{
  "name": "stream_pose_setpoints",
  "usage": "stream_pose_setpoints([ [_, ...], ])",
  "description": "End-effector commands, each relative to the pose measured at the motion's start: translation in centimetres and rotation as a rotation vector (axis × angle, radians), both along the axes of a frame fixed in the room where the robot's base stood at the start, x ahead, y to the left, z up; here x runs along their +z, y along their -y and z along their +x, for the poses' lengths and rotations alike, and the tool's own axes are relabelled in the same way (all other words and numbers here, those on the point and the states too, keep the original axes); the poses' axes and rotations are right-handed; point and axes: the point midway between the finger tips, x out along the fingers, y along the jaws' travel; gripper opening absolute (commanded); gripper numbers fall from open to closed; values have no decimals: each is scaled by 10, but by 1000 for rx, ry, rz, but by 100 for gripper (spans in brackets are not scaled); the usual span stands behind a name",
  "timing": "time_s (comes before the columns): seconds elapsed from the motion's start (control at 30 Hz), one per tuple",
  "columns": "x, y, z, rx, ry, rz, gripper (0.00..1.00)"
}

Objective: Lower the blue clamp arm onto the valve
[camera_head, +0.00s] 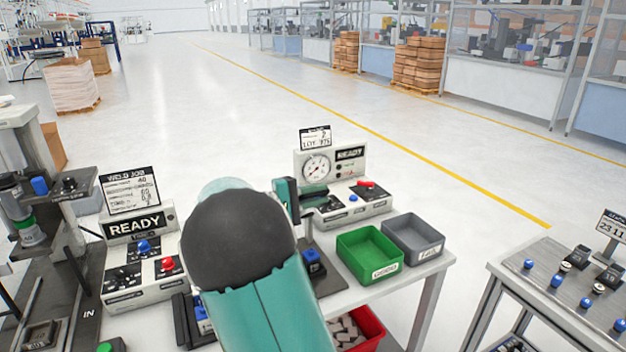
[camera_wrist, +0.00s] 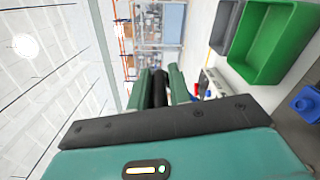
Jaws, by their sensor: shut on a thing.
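My gripper (camera_head: 322,196) reaches out past my own teal arm, over the bench in front of the gauge box. In the wrist view my gripper (camera_wrist: 160,80) has its two green fingers closed on a dark bar (camera_wrist: 158,92). I cannot tell which part of the clamp that bar is. A blue piece (camera_head: 313,263) sits in a dark block on the bench below my gripper, apart from it. It also shows at the right of the wrist view (camera_wrist: 304,104). I cannot tell whether it is the valve. No blue clamp arm stands out clearly; my arm hides part of the bench.
A green bin (camera_head: 369,250) and a grey bin (camera_head: 413,238) stand right of the gripper. The gauge box (camera_head: 318,168) is behind it. A READY control box (camera_head: 140,260) stands left, a press (camera_head: 35,215) farther left. A second table (camera_head: 545,262) is at right.

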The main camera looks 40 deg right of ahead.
Motion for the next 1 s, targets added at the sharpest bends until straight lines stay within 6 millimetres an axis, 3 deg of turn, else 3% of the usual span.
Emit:
stream_pose_setpoints([
  [0.5,-94,-18,-49,6,458,-142,0],
  [0.8,-140,-20,-58,11,673,-208,0],
  [1.0,-157,-21,-59,13,670,-207,0],
])
